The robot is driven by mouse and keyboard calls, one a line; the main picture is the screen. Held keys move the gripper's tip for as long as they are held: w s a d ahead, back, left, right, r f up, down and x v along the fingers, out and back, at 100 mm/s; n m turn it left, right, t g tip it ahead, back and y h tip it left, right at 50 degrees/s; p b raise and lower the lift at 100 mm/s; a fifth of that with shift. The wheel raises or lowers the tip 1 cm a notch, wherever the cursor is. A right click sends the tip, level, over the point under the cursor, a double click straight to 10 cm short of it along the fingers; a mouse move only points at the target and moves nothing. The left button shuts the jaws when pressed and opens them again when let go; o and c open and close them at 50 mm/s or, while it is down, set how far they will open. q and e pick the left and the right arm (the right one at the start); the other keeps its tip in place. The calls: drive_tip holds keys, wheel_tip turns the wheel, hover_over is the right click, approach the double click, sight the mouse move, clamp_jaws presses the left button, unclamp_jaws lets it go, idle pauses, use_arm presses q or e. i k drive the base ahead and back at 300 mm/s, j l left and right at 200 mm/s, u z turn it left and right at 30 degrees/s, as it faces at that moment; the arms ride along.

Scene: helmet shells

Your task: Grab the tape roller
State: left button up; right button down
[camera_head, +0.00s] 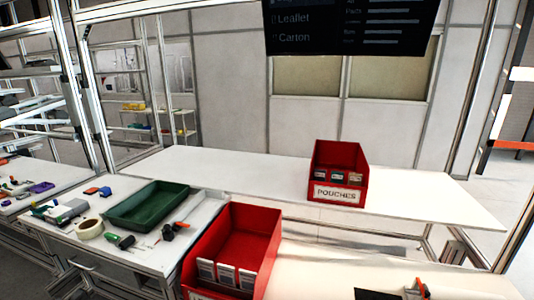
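A cream-coloured ring like a roll of tape (90,229) lies on the left bench, beside the green tray. A small orange, white and dark object (418,288) is at the bottom edge on the near table. It is partly cut off, so I cannot tell whether it is a tape roller. Neither of my grippers shows in the head view.
A green tray (150,204) sits on the left bench, with a green-handled tool (121,241) and a red-and-black tool (175,230) nearby. A red bin (246,244) holds several white packs. A red POUCHES bin (338,174) stands on the white back table (240,166), otherwise clear.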

sight(129, 240)
drive_tip(key=u, duration=1.3)
